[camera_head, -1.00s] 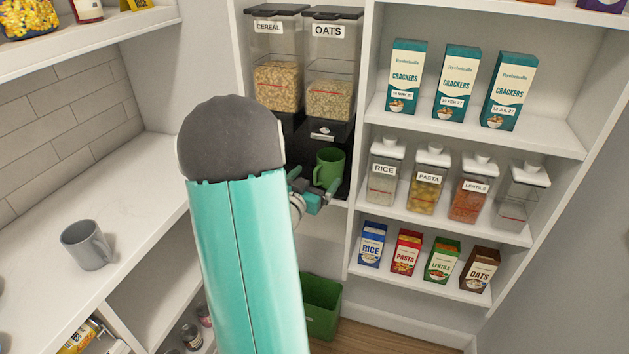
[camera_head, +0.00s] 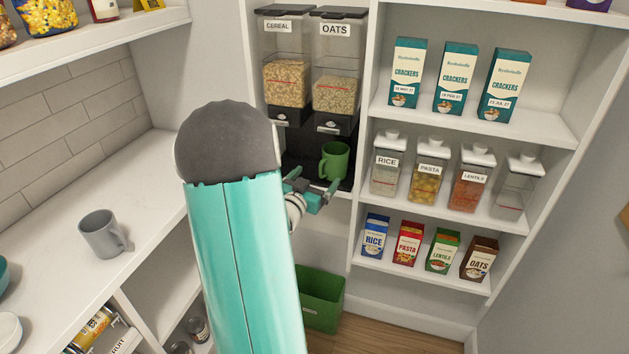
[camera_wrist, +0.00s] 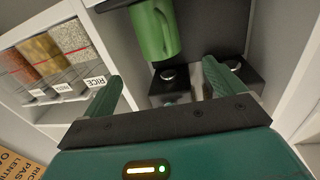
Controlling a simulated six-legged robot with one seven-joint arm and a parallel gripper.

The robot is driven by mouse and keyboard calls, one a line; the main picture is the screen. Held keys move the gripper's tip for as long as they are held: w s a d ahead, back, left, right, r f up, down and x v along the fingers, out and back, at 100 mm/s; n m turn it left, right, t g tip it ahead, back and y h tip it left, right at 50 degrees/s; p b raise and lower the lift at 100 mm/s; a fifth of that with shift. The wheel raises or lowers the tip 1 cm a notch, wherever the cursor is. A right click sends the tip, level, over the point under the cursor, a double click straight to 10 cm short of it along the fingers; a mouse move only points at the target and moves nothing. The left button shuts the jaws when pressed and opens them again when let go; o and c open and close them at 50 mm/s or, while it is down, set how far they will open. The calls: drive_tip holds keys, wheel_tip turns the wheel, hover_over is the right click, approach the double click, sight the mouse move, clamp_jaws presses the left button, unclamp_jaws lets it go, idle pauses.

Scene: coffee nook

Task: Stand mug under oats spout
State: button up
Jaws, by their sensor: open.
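The green mug (camera_head: 334,163) stands upright on the black base (camera_head: 301,163), below the spout block (camera_head: 333,123) of the oats dispenser (camera_head: 335,75). In the wrist view the mug (camera_wrist: 154,32) shows beyond my fingertips. My gripper (camera_head: 316,181) is open and empty, in front of the mug and apart from it. Its two fingers also show spread in the wrist view (camera_wrist: 162,75). My arm hides part of the cereal side of the base.
The cereal dispenser (camera_head: 287,75) stands to the left of the oats one. Shelves with rice, pasta and lentil jars (camera_head: 428,178) and cartons are to the right. A green bin (camera_head: 322,301) is below. A grey mug (camera_head: 100,235) stands on the left counter.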

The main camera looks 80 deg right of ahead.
drive_tip(key=w+a+r+n+t+y, duration=0.2)
drive_tip(key=w+a+t, duration=0.3)
drive_tip(key=w, duration=0.5)
drive_tip(key=w+a+r+n+t+y, duration=0.1)
drive_tip(key=w+a+r+n+t, duration=0.3)
drive_tip(key=w, duration=0.5)
drive_tip(key=w+a+r+n+t+y, duration=0.1)
drive_tip(key=w+a+n+t+y, duration=0.1)
drive_tip(key=w+a, duration=0.35)
drive_tip(key=w+a+n+t+y, duration=0.1)
drive_tip(key=w+a+y, duration=0.15)
drive_tip(key=a, duration=0.55)
drive_tip(key=w+a+r+n+t+y, duration=0.1)
drive_tip(key=w+a+n+t+y, duration=0.15)
drive_tip(key=a, duration=0.35)
drive_tip(key=s+a+r+n+g+y, duration=0.2)
drive_tip(key=a+n+y, duration=0.35)
drive_tip(key=a, duration=1.35)
drive_tip(key=s+a+n+g+y, duration=0.2)
drive_tip(key=s+a+n+g, duration=0.1)
drive_tip(key=s+a, duration=0.7)
drive_tip(key=shift+s+a+n, duration=0.15)
drive_tip(key=shift+s+n, duration=0.25)
drive_tip(key=shift+s, duration=0.3)
drive_tip(key=shift+f, duration=0.1)
